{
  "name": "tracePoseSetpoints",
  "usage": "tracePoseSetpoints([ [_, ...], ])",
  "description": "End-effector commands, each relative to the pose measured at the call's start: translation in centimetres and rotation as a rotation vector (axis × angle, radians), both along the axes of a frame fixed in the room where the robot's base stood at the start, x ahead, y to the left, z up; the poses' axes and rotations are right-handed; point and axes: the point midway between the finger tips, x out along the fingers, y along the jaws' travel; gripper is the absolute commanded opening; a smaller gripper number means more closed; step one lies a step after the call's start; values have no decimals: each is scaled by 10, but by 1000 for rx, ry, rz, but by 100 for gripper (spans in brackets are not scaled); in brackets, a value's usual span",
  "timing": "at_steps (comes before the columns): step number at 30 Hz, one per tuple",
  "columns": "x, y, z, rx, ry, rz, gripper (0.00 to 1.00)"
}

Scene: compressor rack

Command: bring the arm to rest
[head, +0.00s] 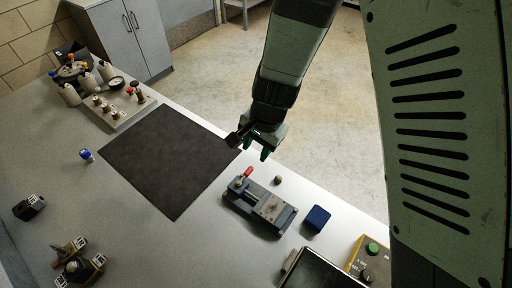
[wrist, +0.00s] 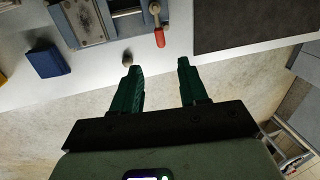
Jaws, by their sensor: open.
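My gripper (head: 257,146) hangs in the air by the table edge, near the right corner of the dark mat (head: 170,158) and above the vise in the picture. It is open and empty. In the wrist view my gripper (wrist: 158,68) shows two green fingers apart, with nothing between them but floor and the table's edge. A grey vise (head: 260,206) with a red handle (head: 247,173) stands on the table below it. The vise also shows at the top of the wrist view (wrist: 92,22). A small round knob-like piece (head: 278,180) lies beside the vise, near the edge.
A dark blue block (head: 317,218) sits right of the vise. A control box with a green button (head: 372,248) and a dark tray (head: 320,272) are at the lower right. A manifold with gauges (head: 112,101) stands at the far left. The table's middle front is clear.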

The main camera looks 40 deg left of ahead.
Motion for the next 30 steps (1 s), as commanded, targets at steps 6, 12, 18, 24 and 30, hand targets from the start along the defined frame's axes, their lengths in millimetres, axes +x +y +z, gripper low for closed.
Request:
tracePoseSetpoints([
  [6,0,0,0,0,0,0,43],
  [12,5,-3,8,8,-6,0,43],
  [18,38,-43,80,62,-60,2,43],
  [24,59,-127,173,91,-170,13,43],
  [30,45,-219,241,52,-299,11,43],
])
